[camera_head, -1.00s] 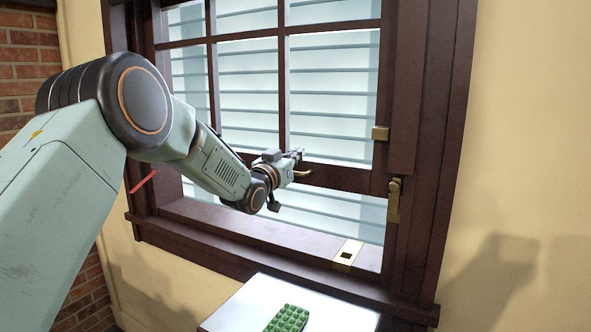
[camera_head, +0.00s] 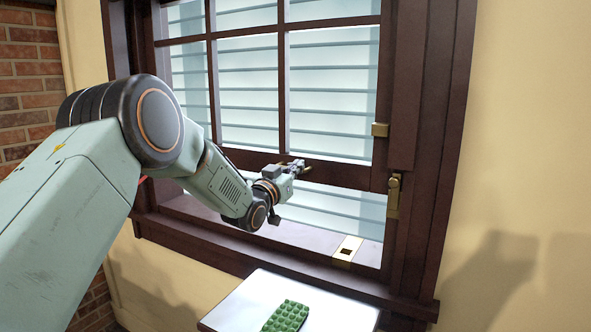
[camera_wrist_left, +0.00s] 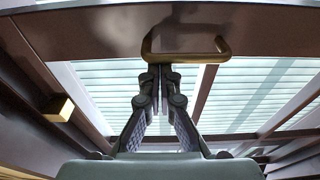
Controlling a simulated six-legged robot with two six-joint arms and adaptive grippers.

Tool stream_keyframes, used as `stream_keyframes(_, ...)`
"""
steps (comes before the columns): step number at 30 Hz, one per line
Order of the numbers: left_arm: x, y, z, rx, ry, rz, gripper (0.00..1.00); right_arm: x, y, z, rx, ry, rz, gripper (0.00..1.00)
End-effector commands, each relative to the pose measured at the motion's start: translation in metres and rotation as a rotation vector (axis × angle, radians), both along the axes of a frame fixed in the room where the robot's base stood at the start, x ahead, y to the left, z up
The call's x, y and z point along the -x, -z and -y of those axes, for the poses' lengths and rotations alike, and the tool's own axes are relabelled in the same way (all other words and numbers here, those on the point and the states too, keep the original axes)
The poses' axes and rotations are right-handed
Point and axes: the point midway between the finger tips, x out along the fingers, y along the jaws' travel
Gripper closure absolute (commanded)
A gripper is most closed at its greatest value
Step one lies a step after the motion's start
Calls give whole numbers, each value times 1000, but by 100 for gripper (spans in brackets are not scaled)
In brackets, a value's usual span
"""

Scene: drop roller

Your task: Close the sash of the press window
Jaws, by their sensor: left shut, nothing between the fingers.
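The dark wood sash (camera_head: 340,173) of the window stands raised, with a gap between its bottom rail and the sill (camera_head: 280,235). A brass pull handle (camera_wrist_left: 190,52) is fixed to the bottom rail. It also shows at the fingertips in the head view (camera_head: 308,168). My left gripper (camera_head: 298,166) is shut and empty at the rail. In the wrist view its fingertips (camera_wrist_left: 162,72) are close to the handle's bar; I cannot tell whether they touch it. My right gripper is not in view.
A brass latch (camera_head: 393,196) is on the right side of the frame, with a brass block (camera_head: 380,130) above it. A brass plate (camera_head: 347,250) lies on the sill. Below is a white table (camera_head: 245,300) with a green studded object (camera_head: 287,317).

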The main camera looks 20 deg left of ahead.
Motion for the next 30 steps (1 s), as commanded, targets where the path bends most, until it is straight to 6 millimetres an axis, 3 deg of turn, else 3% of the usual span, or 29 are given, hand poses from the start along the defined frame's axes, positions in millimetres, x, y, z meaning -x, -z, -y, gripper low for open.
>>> stream_keyframes(1,1,21,0,1,-1,-19,100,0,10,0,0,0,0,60)
stream_keyframes(12,1,106,1,1,2,-32,100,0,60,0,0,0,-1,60)
stream_keyframes(21,1,147,1,1,0,-19,100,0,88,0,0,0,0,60)
stream_keyframes(30,1,164,0,1,0,-22,100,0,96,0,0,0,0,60)
